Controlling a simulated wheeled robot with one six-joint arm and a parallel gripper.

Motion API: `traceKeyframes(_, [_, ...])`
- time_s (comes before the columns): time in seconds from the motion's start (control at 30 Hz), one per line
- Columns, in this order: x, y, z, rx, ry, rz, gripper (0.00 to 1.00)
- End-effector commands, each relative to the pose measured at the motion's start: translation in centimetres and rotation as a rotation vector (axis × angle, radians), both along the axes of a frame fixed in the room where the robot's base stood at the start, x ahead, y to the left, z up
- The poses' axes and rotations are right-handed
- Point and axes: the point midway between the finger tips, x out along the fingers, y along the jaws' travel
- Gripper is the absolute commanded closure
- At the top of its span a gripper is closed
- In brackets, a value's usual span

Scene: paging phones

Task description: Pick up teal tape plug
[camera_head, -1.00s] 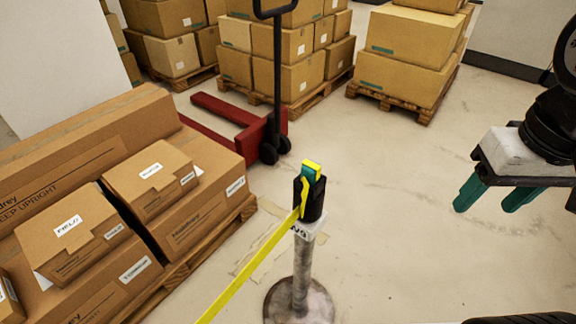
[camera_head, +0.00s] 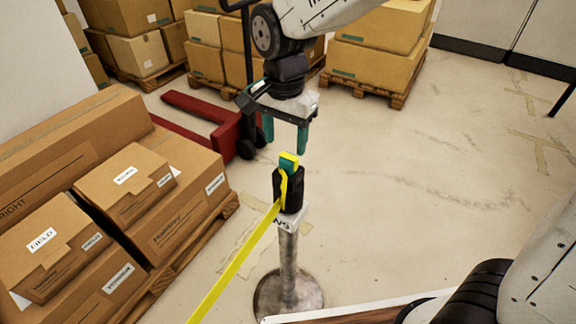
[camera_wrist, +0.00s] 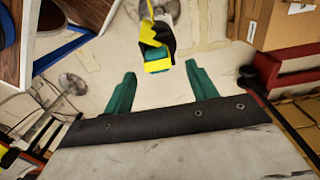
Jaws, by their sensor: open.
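The teal tape plug (camera_head: 287,163) with a yellow top sits in the black head (camera_head: 288,190) of a grey post (camera_head: 289,250). Yellow tape (camera_head: 236,262) runs from it down to the lower left. My gripper (camera_head: 286,142) is open and empty, with its teal fingers pointing down just above and beyond the plug in the head view. In the wrist view, the plug (camera_wrist: 157,64) shows ahead of the fingertips (camera_wrist: 161,72), roughly midway between them. It is apart from both fingers.
Cartons (camera_head: 130,190) on a pallet stand at the left. A red pallet jack (camera_head: 205,122) and stacked boxes (camera_head: 375,55) stand behind. The floor (camera_head: 420,190) right of the post is clear. A wooden surface with a white edge (camera_head: 350,309) is at the bottom.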

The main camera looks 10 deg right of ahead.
Motion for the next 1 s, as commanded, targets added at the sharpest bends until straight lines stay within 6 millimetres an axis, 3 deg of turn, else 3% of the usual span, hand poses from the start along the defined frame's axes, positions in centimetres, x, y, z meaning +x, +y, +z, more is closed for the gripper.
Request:
traceKeyframes(0.43, [0.1,-0.7,-6.0,-0.002,0.004,0.002,0.43])
traceKeyframes(0.77, [0.1,-0.7,-6.6,0.000,0.000,0.002,0.43])
traceKeyframes(0.93, [0.1,-0.7,-6.6,0.000,0.000,0.002,0.90])
traceKeyframes(1.0, [0.1,-0.7,-6.6,0.000,0.000,0.002,0.92])
